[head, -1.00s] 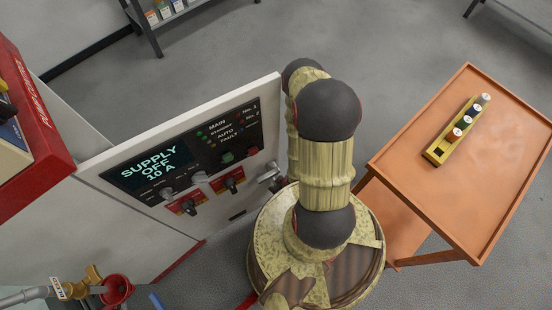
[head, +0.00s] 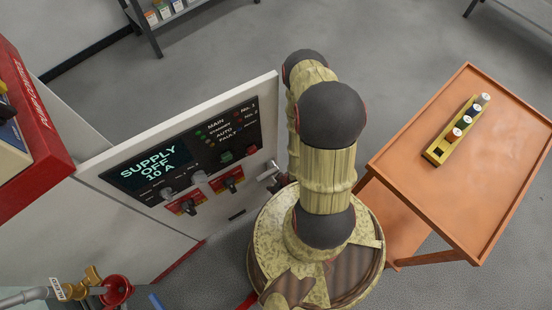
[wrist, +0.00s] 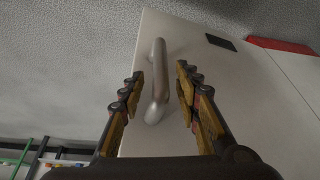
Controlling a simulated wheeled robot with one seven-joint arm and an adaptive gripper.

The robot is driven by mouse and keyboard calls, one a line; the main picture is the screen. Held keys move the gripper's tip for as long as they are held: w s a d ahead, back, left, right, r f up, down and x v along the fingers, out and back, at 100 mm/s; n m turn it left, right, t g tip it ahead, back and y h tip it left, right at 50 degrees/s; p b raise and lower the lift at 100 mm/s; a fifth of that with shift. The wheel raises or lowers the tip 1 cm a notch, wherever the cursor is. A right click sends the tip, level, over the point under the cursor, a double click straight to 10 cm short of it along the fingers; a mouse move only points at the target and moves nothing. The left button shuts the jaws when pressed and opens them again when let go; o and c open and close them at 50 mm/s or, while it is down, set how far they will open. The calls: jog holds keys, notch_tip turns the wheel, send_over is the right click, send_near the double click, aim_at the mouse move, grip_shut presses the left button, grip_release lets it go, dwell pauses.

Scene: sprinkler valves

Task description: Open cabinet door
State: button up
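The white cabinet door (head: 275,135) carries a black control panel and stands at the left centre in the head view. Its silver handle (head: 268,180) is near the door's right edge, partly behind my arm. In the wrist view the handle (wrist: 158,85) is a rounded metal bar on the pale door (wrist: 235,110). My gripper (wrist: 160,74) is open, with one finger on each side of the handle and visible gaps between. Whether the bar is deep between the fingers is hard to tell. My gripper is hidden in the head view.
An orange cart (head: 400,165) with a small yellow block holder (head: 458,130) stands to the right. A red box (head: 35,130) is at the left edge. A red funnel-like fitting and brass valve (head: 92,277) are at lower left. Grey floor is clear behind the door.

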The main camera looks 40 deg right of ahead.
jog(key=shift+r, duration=3.5)
jog(key=shift+s, duration=0.1)
